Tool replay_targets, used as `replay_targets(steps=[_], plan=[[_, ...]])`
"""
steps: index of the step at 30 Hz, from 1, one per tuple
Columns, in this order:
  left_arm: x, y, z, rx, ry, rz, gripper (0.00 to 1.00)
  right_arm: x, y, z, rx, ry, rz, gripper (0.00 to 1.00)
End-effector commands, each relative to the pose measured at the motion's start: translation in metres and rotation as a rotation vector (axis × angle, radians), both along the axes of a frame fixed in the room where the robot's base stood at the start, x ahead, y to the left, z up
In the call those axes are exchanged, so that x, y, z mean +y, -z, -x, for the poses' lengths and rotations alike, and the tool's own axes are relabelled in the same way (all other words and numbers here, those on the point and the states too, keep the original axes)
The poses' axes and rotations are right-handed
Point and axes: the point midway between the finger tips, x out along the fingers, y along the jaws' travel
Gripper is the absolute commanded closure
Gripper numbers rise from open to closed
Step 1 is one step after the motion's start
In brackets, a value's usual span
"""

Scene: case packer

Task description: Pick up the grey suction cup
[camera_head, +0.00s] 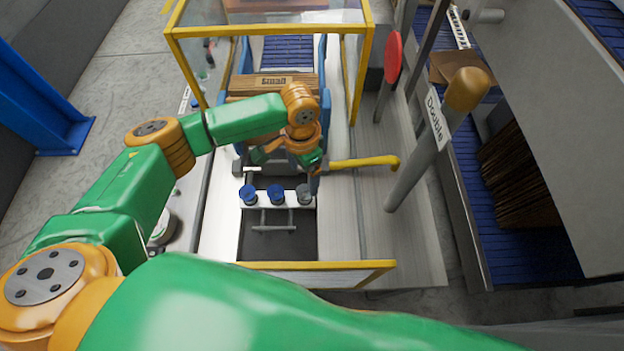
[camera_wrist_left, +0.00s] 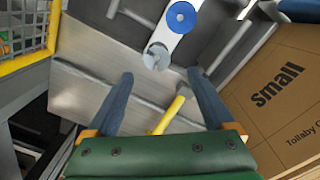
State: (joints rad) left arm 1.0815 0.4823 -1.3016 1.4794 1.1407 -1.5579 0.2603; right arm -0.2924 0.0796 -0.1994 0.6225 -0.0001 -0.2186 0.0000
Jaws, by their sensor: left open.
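The grey suction cup (camera_head: 304,194) is the rightmost of a row of three on a white bar in the head view, beside two blue cups. In the left wrist view the grey cup (camera_wrist_left: 157,57) sits at the end of the bar, with a blue cup (camera_wrist_left: 181,17) beyond it. My left gripper (camera_head: 312,181) is just behind and above the grey cup. In the wrist view the open left gripper (camera_wrist_left: 160,76) has its fingers spread wide, with the cup ahead between their tips, apart from them. The jaws are empty. My right gripper is not in view.
A yellow frame (camera_head: 320,266) surrounds the machine. A cardboard box marked "small" (camera_wrist_left: 275,95) stands close on the right in the wrist view. A yellow handle (camera_head: 365,162) lies right of the gripper. A grey post with an orange knob (camera_head: 467,90) stands farther right.

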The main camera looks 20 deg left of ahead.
Motion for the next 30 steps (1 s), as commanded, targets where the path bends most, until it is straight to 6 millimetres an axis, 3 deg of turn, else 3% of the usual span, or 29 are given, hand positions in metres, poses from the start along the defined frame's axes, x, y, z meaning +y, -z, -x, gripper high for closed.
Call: replay_targets(steps=[1, 4, 8, 16, 24, 26, 30], plan=[[0.0, 0.015, 0.0, 0.0, 0.0, 0.0, 0.13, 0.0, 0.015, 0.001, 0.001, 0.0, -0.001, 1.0], [0.0, 0.021, 0.001, 0.001, 0.0, 0.001, 0.13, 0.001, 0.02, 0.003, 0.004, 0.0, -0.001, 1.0], [0.0, 0.031, 0.001, 0.004, -0.001, 0.0, 0.13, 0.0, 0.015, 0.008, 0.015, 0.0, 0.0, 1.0], [-0.002, 0.081, 0.001, 0.002, -0.002, -0.001, 0.13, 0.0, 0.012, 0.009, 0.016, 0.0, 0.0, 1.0], [-0.001, 0.089, 0.001, 0.0, -0.002, 0.0, 0.13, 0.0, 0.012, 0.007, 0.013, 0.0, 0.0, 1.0], [-0.001, 0.088, 0.001, 0.0, -0.002, 0.0, 0.27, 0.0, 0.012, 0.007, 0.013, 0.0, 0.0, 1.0], [-0.001, 0.088, 0.001, 0.0, -0.002, 0.0, 0.64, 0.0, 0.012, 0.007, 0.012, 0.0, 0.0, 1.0]])
